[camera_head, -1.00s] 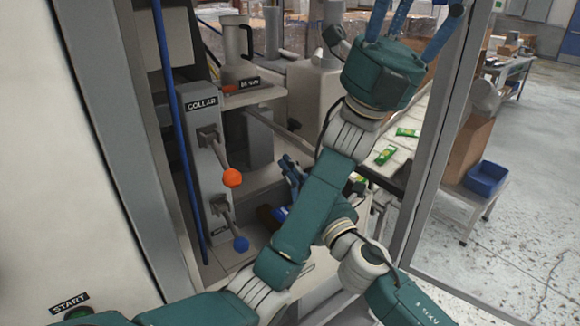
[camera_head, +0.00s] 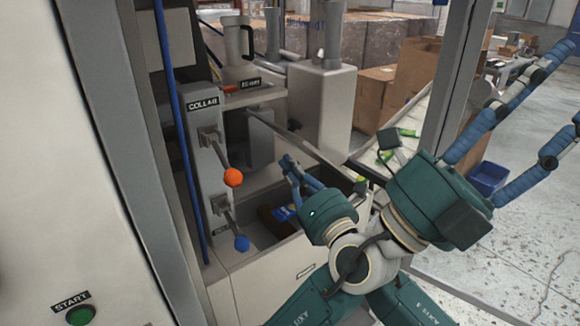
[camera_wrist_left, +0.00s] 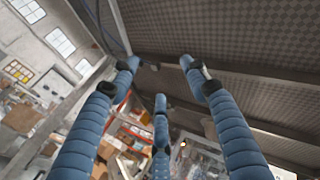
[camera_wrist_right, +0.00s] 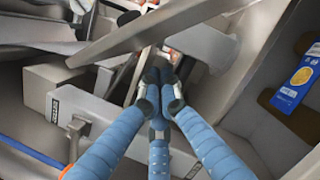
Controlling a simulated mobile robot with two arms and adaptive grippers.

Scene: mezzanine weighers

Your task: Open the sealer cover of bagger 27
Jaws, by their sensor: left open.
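The bagger shows a COLLAR panel (camera_head: 203,125) with an orange-knobbed lever (camera_head: 233,177) and a blue-knobbed lever (camera_head: 241,243) below it. A long grey bar (camera_head: 300,147) slopes over the open bin; I cannot tell whether it belongs to the sealer cover. My right gripper (camera_head: 288,165) is beside this bar, over the bin. In the right wrist view its fingertips (camera_wrist_right: 161,82) are together, with no held thing visible. My left gripper (camera_head: 556,98) is at the right, fingers spread and empty. The left wrist view (camera_wrist_left: 160,75) shows them apart below a dark ceiling.
A brown piece with a blue label (camera_wrist_right: 296,83) lies in the bin (camera_head: 262,262). A grey frame post (camera_head: 447,95) stands on the right, close to my left gripper. A green START button (camera_head: 80,315) is at lower left.

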